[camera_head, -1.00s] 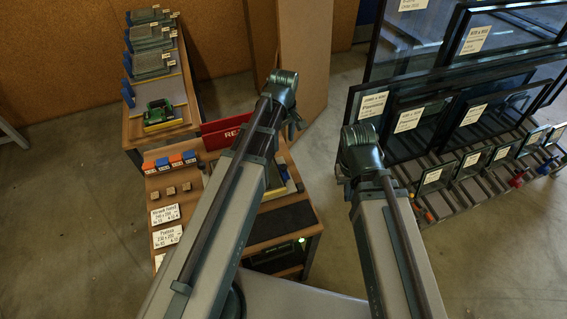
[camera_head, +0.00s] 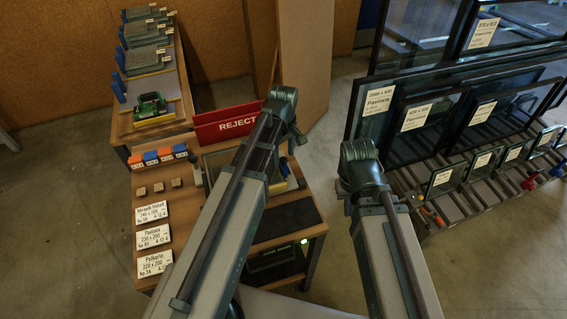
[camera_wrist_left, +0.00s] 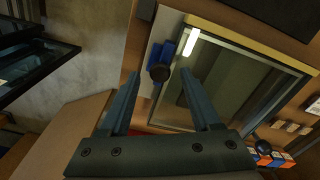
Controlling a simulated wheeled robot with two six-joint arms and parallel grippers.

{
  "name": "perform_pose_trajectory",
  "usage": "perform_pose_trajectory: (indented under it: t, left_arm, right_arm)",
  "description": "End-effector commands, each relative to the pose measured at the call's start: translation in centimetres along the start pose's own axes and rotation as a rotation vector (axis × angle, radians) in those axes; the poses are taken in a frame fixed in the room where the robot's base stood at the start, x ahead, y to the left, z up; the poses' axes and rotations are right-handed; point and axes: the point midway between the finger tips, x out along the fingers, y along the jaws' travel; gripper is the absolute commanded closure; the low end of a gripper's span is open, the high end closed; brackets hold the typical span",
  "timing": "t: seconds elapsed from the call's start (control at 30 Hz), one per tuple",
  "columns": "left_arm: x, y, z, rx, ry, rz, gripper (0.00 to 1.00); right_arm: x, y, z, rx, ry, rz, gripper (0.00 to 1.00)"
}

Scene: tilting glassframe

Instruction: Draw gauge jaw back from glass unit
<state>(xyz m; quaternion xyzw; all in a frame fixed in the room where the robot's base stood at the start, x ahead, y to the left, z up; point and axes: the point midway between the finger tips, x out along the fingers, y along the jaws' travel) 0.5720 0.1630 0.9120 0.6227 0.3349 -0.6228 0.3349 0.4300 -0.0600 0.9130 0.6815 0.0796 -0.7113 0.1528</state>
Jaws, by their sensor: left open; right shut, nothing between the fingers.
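In the left wrist view a glass unit (camera_wrist_left: 232,85) lies in a tilting frame with a pale wooden edge (camera_wrist_left: 250,41). A blue gauge jaw (camera_wrist_left: 164,53) with a round black knob (camera_wrist_left: 160,73) sits at its near-left side; I cannot tell whether the jaw touches the glass. My left gripper (camera_wrist_left: 158,76) is open, its two fingers reaching toward the knob from either side, with nothing gripped. In the head view the left gripper (camera_head: 298,137) hangs over the bench's right side, and its forearm hides much of the frame. My right gripper (camera_head: 345,203) is shut and empty, mostly hidden behind its wrist, right of the bench.
A red REJECT bin (camera_head: 225,125) stands behind the frame. Small wooden blocks (camera_head: 158,187), blue and orange pieces (camera_head: 165,154) and white label cards (camera_head: 152,214) lie at the bench's left. Racks of dark glass panes (camera_head: 440,115) stand at right. Floor lies between.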

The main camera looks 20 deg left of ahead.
Motion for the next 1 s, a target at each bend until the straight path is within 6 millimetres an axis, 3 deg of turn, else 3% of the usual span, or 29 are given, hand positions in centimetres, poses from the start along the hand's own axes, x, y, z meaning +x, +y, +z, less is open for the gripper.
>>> perform_pose_trajectory:
  t: [0.1, 0.4, 0.77, 1.0]
  left_arm:
    - [1.1, 0.0, 0.0, 0.0, 0.0, 0.0, 0.36]
    - [1.04, 0.0, 0.0, 0.0, 0.0, 0.0, 0.36]
    - [1.04, 0.0, 0.0, 0.0, 0.0, 0.0, 1.0]
    - [1.05, 0.0, 0.0, 0.0, 0.0, 0.0, 1.0]
  right_arm:
    - [1.1, -0.1, -0.06, 0.0, 0.0, 0.0, 1.0]
    - [1.03, -0.1, -0.06, 0.0, 0.0, 0.0, 1.0]
    - [1.04, -0.1, -0.06, 0.0, 0.0, 0.0, 1.0]
    - [1.04, -0.1, -0.06, 0.0, 0.0, 0.0, 1.0]
